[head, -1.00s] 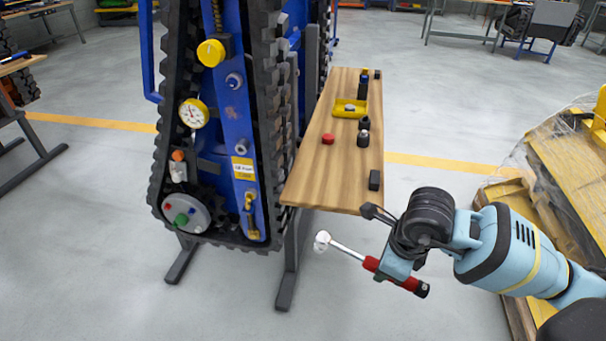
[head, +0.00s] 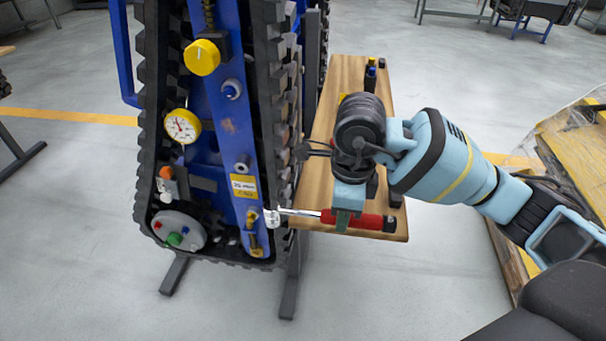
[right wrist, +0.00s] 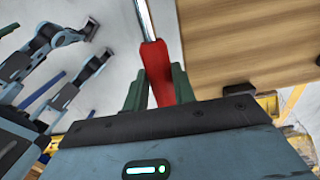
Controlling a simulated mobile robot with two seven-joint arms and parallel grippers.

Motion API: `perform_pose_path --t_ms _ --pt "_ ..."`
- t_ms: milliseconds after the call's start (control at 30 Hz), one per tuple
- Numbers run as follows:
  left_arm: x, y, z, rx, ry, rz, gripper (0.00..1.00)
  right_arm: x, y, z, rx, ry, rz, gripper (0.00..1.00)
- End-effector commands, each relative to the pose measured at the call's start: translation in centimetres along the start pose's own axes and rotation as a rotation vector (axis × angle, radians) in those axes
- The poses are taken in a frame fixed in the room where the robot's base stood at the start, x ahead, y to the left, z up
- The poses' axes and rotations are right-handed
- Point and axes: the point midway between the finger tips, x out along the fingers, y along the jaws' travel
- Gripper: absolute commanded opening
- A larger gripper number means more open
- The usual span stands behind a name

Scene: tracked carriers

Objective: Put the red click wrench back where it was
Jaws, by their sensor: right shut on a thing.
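The red click wrench (head: 380,222) has a red handle and a bright metal shaft, and lies nearly level across the near end of the wooden shelf in the head view. My right gripper (head: 343,220) is shut on its red handle. The wrench head is at the left, beside or touching the brass fitting (head: 254,218) low on the blue carrier (head: 228,125); I cannot tell if they touch. In the right wrist view, the red handle (right wrist: 157,72) sits between the fingers. My left gripper is not in view.
The wooden shelf (head: 310,190) stands right of the carrier and also shows in the right wrist view (right wrist: 245,45). Dark fittings (head: 371,75) stand at its far end; my arm hides much of it. A wrapped yellow-brown pallet (head: 575,140) is at the right.

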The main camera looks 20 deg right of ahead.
Motion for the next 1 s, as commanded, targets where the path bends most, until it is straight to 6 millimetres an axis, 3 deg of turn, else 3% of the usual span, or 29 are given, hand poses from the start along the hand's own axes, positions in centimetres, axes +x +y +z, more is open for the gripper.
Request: perform_pose_path --t_ms 367,1000 --pt "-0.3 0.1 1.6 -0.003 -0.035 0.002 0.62 0.0 -0.9 -0.3 0.004 0.003 0.001 0.00" --pt "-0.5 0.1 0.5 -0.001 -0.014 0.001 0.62 1.2 -13.1 -5.0 0.003 0.000 0.001 0.00"
